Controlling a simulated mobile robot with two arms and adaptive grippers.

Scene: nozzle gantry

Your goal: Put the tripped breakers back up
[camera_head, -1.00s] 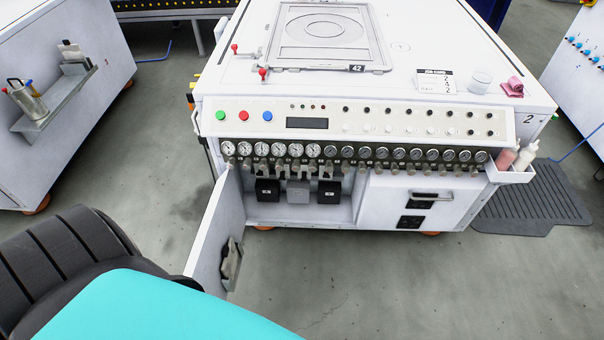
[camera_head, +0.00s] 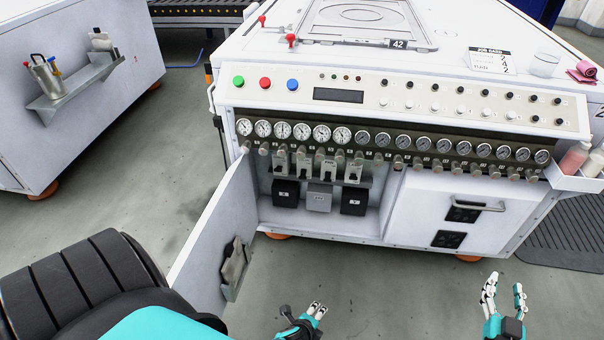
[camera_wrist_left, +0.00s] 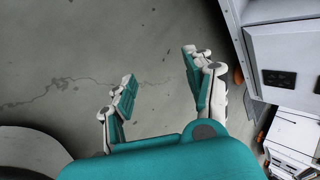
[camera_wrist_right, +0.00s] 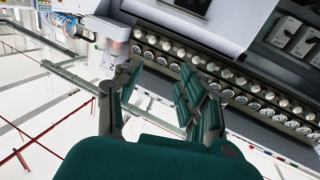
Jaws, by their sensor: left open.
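Several pale breakers with dark levers stand in a row inside the open cabinet below the gauges, among them a left one (camera_head: 280,161) and a right one (camera_head: 353,171). They are too small to tell which levers are down. Two pale breaker-like units (camera_wrist_right: 285,32) also show at the upper right of the right wrist view. My left gripper (camera_head: 318,308) is open and empty, low in front of the cabinet; its spread fingers show in the left wrist view (camera_wrist_left: 158,72). My right gripper (camera_head: 505,287) is open and empty, in front of the machine's right side; its fingers also show in the right wrist view (camera_wrist_right: 155,85).
The cabinet door (camera_head: 212,235) stands open at the left, with a holder on its inner face. Black and grey boxes (camera_head: 319,197) sit below the breakers. Gauges with knobs (camera_head: 322,133) overhang the opening. A bottle tray (camera_head: 575,180) juts out at right. The floor in front is clear.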

